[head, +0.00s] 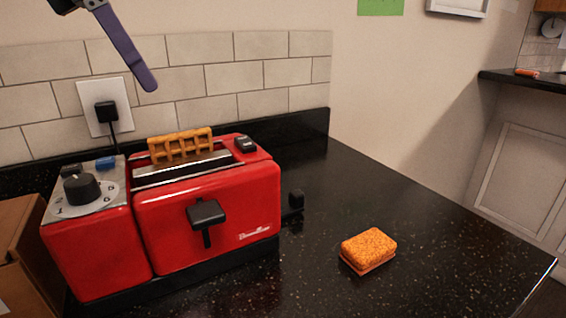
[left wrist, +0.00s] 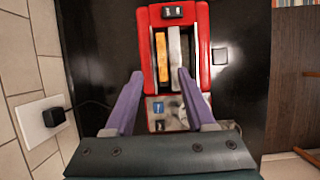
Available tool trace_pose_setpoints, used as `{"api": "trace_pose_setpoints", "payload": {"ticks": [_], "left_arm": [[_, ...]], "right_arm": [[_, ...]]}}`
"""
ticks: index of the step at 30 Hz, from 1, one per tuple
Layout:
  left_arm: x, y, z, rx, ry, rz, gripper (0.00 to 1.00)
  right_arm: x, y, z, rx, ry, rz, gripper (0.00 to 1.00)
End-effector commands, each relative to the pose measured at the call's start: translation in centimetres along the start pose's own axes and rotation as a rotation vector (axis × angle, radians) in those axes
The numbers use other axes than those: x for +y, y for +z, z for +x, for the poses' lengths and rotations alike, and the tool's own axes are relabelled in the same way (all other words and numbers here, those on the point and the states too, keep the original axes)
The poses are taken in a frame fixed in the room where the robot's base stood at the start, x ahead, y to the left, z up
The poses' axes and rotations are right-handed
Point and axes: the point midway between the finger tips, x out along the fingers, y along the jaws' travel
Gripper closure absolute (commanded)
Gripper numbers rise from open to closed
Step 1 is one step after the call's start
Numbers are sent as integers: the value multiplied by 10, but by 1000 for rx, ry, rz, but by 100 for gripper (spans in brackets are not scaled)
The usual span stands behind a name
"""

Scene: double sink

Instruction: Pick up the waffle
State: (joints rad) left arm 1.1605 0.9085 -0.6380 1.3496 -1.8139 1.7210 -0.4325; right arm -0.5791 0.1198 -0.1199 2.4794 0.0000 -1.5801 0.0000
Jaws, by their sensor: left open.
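The waffle (head: 180,147) is golden brown and stands upright in a slot of the red toaster (head: 205,208), its upper part sticking out. The left wrist view shows the waffle (left wrist: 161,58) edge-on in the left slot of the toaster (left wrist: 203,45). My left gripper (left wrist: 158,72) is open and empty, its two purple fingers pointing toward the toaster with the waffle between their lines, apart from it. In the head view one purple finger of the left gripper (head: 147,84) hangs at the upper left, above and left of the waffle. My right gripper is not in view.
An orange sponge (head: 367,250) lies on the black counter (head: 345,205), right of the toaster. A plug sits in a wall outlet (head: 100,92) behind the toaster. A brown box (head: 20,245) stands at the left edge.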

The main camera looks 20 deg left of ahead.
Motion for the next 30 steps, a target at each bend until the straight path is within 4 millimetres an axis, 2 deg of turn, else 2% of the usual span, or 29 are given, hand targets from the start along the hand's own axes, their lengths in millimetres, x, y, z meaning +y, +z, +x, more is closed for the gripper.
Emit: {"api": "trace_pose_setpoints", "payload": {"ticks": [3, 11, 18, 22, 28, 30], "left_arm": [[-2, 0, 19, 6, -6, 2, 45], [-2, -1, 45, 3, -6, 1, 45], [-4, -3, 82, 0, -7, 1, 45], [-4, -4, 91, 0, -6, 3, 45], [-3, -4, 91, -1, -4, 3, 45], [-3, -4, 91, -1, -4, 3, 53]], "right_arm": [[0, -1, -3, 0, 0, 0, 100], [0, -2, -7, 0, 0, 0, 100], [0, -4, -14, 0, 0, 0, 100], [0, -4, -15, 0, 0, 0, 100], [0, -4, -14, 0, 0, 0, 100], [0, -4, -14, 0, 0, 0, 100]]}}
